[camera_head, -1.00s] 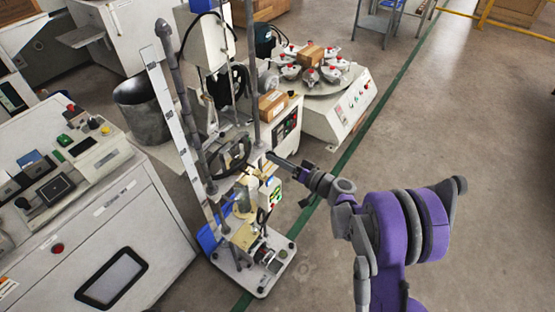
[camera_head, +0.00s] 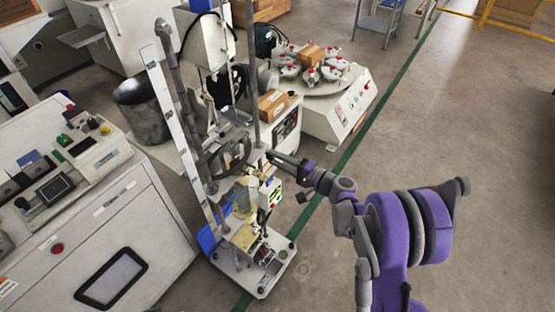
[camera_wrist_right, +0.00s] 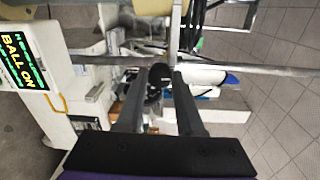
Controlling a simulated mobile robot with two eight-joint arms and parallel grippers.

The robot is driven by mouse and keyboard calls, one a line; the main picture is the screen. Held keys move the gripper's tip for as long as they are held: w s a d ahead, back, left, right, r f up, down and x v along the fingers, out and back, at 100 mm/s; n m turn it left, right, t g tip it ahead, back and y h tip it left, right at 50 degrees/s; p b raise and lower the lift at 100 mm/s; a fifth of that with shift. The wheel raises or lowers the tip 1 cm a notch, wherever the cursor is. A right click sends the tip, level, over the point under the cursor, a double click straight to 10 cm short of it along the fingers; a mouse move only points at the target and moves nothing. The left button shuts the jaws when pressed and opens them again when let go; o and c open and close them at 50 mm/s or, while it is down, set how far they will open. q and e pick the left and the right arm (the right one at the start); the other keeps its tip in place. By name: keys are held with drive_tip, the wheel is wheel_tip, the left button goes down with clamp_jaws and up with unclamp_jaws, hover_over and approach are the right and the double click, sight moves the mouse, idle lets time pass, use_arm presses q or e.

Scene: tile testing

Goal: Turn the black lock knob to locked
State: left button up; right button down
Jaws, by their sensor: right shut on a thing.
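A test stand with a tall upright post (camera_head: 250,70) stands in the middle of the head view. My right gripper (camera_head: 274,157) reaches in from the right, its fingertips at the post. In the right wrist view, the fingers (camera_wrist_right: 165,80) close in on a small dark round knob (camera_wrist_right: 160,74), which appears to be the black lock knob. The fingers hide much of it, and its turn position cannot be read. In the head view the knob is hidden at the fingertips. My left gripper is not in view.
A black handwheel (camera_head: 236,152) sits close left of the fingertips. A small box with a green display (camera_head: 275,195) is just below; its "BALL ON" screen (camera_wrist_right: 20,58) shows in the wrist view. A carousel machine (camera_head: 330,100) stands behind. The floor at right is clear.

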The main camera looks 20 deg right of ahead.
drive_tip(key=shift+m, duration=0.6)
drive_tip(key=c, duration=0.5)
unclamp_jaws()
drive_tip(key=shift+c, duration=0.2)
drive_tip(key=p+v, duration=0.1)
drive_tip(key=v, duration=1)
drive_tip(key=shift+f, duration=0.1)
